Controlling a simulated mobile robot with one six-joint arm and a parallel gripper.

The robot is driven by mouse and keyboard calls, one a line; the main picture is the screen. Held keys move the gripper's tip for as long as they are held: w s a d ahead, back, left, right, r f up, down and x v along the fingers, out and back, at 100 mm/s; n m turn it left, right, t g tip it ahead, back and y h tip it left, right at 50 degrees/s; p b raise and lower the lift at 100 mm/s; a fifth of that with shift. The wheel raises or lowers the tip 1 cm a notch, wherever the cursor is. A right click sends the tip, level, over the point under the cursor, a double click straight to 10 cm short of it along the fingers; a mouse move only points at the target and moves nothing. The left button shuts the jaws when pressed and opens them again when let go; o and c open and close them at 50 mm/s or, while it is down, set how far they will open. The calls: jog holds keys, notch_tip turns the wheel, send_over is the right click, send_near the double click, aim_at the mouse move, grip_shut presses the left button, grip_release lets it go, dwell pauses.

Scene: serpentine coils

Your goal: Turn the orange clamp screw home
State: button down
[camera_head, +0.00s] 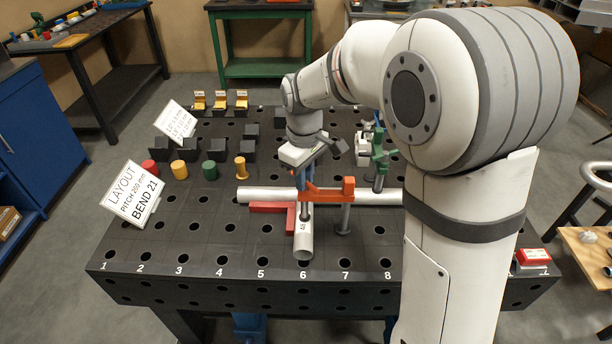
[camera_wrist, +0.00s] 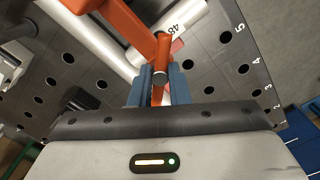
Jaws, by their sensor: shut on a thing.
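The orange clamp (camera_head: 326,192) stands on the black hole table, its grey post (camera_head: 344,218) to the right of the short tube. Its arm reaches left over the joint of the white tubes (camera_head: 303,243). My gripper (camera_head: 303,179) points down at the left end of that arm. The clamp arm also shows in the wrist view (camera_wrist: 122,20). The screw's lower end and its contact with the tube are hard to make out.
A red block (camera_head: 268,207) lies beside the tubes. A green clamp (camera_head: 379,155) stands to the right behind. Coloured pegs (camera_head: 209,170), black blocks (camera_head: 205,145) and a layout sign (camera_head: 132,192) stand at left. The table's front left is clear.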

jog(key=shift+m, duration=1.4)
jog(key=c, duration=1.4)
grip_release()
jog(key=shift+o, duration=0.2)
jog(key=shift+r, duration=0.1)
notch_tip(320, 180, up, 8)
jog(key=shift+f+b, duration=0.2)
jog(key=shift+b, duration=0.15)
jog(key=s+d+f+m+t, duration=0.1)
jog(key=s+d+f+m, duration=0.1)
jog(key=s+d, duration=0.5)
jog(key=s+d+f+m+t, duration=0.2)
jog(key=s+d+m, duration=0.3)
jog(key=s, duration=0.7)
jog(key=d, duration=0.2)
jog(key=shift+s+d+m, duration=0.2)
jog(key=shift+d+m, duration=0.1)
jog(key=shift+d, duration=0.05)
